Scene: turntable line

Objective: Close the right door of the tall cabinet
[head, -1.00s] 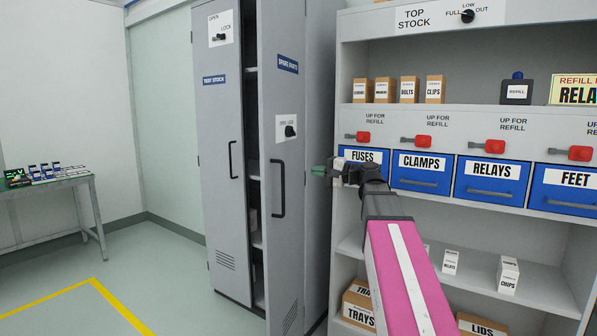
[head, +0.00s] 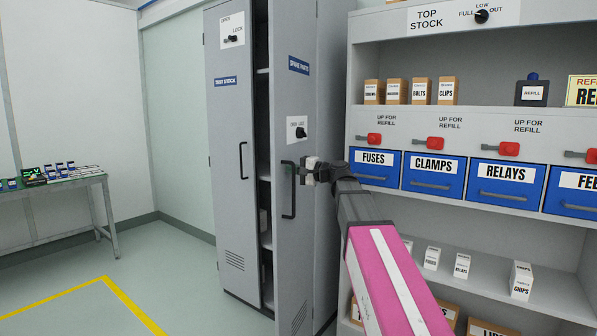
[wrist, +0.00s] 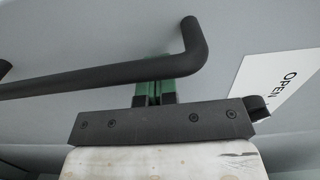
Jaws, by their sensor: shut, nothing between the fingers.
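The tall cabinet's right door (head: 300,95), labelled SPARE PARTS, stands ajar. A dark gap with shelves shows between it and the left door (head: 226,110), labelled TEST STOCK. The right door has a black vertical bar handle (head: 289,205) and a black knob (head: 300,132) on a white plate. My gripper (head: 303,170) is shut and empty, at the right side of the handle's upper end. In the wrist view, the green fingertips (wrist: 155,94) reach the handle bar (wrist: 110,84), which partly hides them. I cannot tell whether they touch the handle or door.
A shelf unit with blue drawers (head: 433,186), red latches (head: 437,143) and small boxes (head: 446,90) stands close on the right. A bench (head: 105,205) stands at the far left. The floor with a yellow line (head: 70,291) is clear in front of the cabinet's left side.

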